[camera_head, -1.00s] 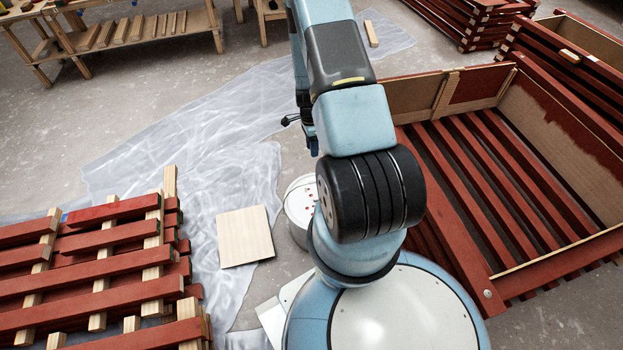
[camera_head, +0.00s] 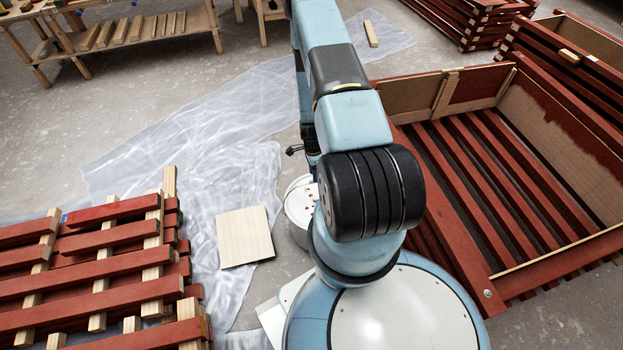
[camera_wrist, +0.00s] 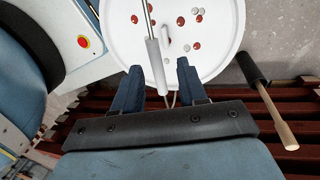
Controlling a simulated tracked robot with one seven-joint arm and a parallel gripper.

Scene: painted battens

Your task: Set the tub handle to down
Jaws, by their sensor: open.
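The white tub (camera_head: 298,222) stands on the floor beside my base, partly hidden by my arm. In the wrist view, its white top (camera_wrist: 215,48) carries red and grey spots. The tub handle (camera_wrist: 154,56) is a thin wire with a pale cylindrical grip, running across the top. My gripper (camera_wrist: 157,82) is open, with its blue fingers on either side of the lower end of the grip. I cannot tell whether either finger touches it. In the head view, my arm hides the handle and most of the gripper.
A red slatted crate (camera_head: 445,215) stands close on the right. Stacked red battens (camera_head: 95,270) lie at the left, and a pale square board (camera_head: 245,236) lies on plastic sheeting (camera_head: 215,165). A wooden stick with a black end (camera_wrist: 275,115) shows right of the gripper.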

